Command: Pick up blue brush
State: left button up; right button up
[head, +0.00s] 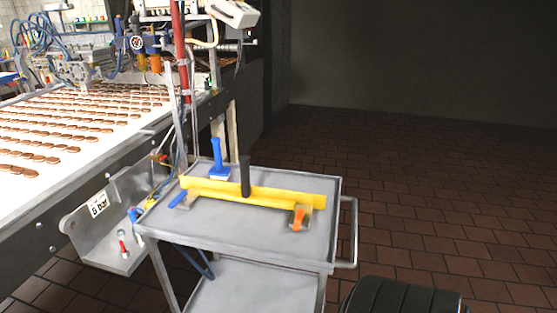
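A blue brush (218,158) stands on the grey cart's top, near its back left. Its blue handle points up and its pale lower edge is down, behind a long yellow bar (275,196). A smaller blue item (178,199) lies at the left end of the bar; I cannot tell what it is.
The cart (262,246) has a raised rim and a side handle (350,232). A black upright handle (245,176) stands at the bar, and an orange-handled scraper (299,217) lies at right. A conveyor (80,125) with biscuits runs at left. Open tiled floor (430,200) lies right.

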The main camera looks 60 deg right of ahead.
aim_at(218, 172)
jog(key=z, duration=1.45)
jog(key=i+j+z, duration=0.1)
jog(key=z, duration=0.35)
jog(key=j+z, duration=0.15)
jog(key=z, duration=0.25)
